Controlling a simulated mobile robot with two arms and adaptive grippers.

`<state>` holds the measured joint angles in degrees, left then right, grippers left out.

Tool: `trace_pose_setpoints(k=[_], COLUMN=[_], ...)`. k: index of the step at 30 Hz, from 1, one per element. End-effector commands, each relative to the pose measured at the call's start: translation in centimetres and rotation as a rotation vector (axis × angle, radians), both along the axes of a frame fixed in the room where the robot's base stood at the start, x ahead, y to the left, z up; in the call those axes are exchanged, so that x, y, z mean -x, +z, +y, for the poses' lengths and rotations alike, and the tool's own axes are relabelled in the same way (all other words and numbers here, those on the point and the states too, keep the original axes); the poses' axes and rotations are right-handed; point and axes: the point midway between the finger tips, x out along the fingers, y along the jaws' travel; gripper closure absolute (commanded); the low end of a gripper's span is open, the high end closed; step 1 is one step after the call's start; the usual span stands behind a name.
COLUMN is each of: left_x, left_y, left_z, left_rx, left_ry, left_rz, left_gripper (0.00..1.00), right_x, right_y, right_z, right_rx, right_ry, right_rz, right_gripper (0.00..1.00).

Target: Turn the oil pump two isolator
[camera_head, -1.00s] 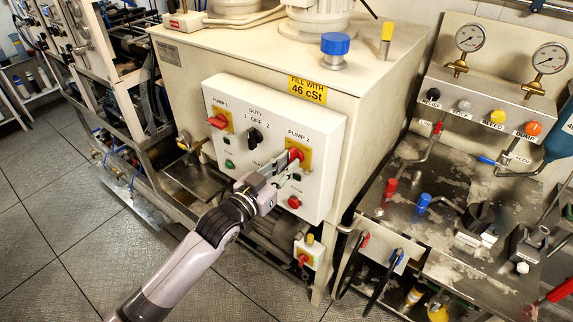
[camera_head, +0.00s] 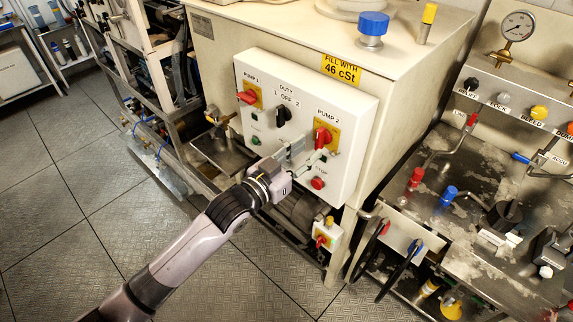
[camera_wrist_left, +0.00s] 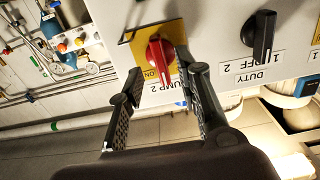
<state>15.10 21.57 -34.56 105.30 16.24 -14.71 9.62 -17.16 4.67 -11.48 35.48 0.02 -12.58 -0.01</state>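The pump two isolator (camera_head: 323,137) is a red rotary handle on a yellow plate, at the right of the white control panel (camera_head: 349,110). In the left wrist view its red handle (camera_wrist_left: 157,58) stands roughly upright, with an ON mark beside it. My left gripper (camera_head: 303,153) is just below and in front of it. In the left wrist view its two dark fingers (camera_wrist_left: 160,68) are spread, one to each side of the handle. Nothing is clamped; whether a finger touches the handle, I cannot tell. My right gripper is not in view.
The panel also carries the pump one isolator (camera_head: 248,97), its handle lying sideways, and the black duty switch (camera_head: 283,116). A red stop button (camera_head: 318,183) sits below pump two. A small red-handled switch box (camera_head: 327,237) is lower. Open floor (camera_head: 90,200) lies left.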

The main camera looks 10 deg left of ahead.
Motion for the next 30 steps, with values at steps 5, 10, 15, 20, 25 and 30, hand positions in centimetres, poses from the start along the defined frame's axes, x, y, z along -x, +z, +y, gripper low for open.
trace_pose_setpoints(k=[5, 10, 15, 20, 25, 30], left_x=[3.3, 5.6, 6.7, 6.9, 6.9, 6.9], left_y=[-0.1, -0.1, 0.0, 0.0, 0.0, 0.0], left_z=[2.4, 4.1, 4.9, 5.1, 5.1, 5.0], left_rx=[-0.005, -0.003, -0.002, -0.001, -0.001, -0.001], left_ry=[0.000, 0.000, 0.000, 0.001, 0.000, 0.000], left_rz=[0.001, 0.001, 0.000, 0.000, 0.000, 0.000], left_gripper=[0.68, 0.68, 0.68, 0.68, 0.68, 0.68], right_x=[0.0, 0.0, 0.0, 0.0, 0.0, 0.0], right_y=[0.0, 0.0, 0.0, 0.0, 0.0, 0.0], right_z=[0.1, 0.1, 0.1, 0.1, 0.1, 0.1], right_rx=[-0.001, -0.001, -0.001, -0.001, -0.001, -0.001], right_ry=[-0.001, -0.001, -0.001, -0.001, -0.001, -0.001], right_rz=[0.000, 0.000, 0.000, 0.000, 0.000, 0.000], right_gripper=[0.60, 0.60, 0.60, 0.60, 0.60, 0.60])
